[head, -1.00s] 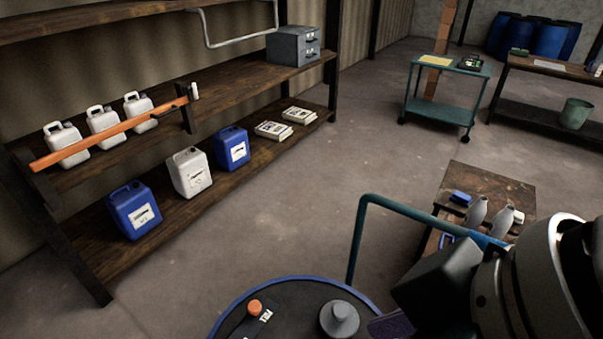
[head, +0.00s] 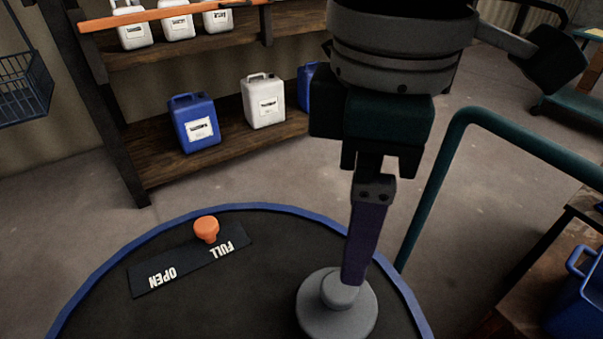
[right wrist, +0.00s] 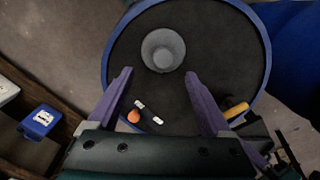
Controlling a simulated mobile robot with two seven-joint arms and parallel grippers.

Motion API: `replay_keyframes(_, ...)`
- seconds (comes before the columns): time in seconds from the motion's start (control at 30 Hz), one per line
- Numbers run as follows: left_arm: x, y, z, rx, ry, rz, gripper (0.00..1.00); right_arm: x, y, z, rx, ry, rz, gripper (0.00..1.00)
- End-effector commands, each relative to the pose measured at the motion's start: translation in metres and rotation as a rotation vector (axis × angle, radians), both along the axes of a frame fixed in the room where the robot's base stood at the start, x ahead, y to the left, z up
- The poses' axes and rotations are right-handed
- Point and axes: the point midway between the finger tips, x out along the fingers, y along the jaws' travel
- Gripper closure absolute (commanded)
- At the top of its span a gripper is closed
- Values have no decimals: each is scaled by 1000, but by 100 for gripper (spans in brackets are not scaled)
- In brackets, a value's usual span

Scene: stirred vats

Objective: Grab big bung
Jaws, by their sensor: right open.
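The big bung (head: 337,312) is a grey round plug with a wide base and a narrower top. It stands on the dark, blue-rimmed vat top, and it shows in the right wrist view (right wrist: 162,50). My right gripper (head: 356,278) has purple fingers pointing down at the bung in the head view; one finger largely hides the other there. In the right wrist view my right gripper (right wrist: 158,72) is open, with the bung beyond and between its fingertips. I cannot tell whether a finger touches it. My left gripper is not in view.
An orange knob (head: 207,229) sits beside an OPEN/FULL label plate (head: 190,262) on the vat top (head: 110,310). A teal rail (head: 440,170) rises at the right. A shelf with blue and white jerrycans (head: 263,102) stands behind. A wire basket (head: 25,88) hangs at the left.

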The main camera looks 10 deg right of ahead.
Motion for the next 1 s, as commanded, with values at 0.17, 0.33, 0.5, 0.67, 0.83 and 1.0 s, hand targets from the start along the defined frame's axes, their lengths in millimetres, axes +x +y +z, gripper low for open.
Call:
replay_keyframes(0.17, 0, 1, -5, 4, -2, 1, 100, -1, 0, -29, -2, 3, -2, 17)
replay_keyframes(0.33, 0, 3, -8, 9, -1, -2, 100, -1, 1, -43, 0, 0, 0, 17)
replay_keyframes(0.5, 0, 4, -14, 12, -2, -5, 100, -3, 5, -69, -1, 2, 1, 17)
replay_keyframes(0.67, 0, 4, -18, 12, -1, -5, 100, -3, 6, -90, -2, 0, 0, 17)
replay_keyframes(0.83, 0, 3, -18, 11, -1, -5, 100, -3, 6, -93, 0, -2, 2, 17)
replay_keyframes(1.0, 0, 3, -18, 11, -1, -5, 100, -3, 6, -93, 0, -2, 2, 22)
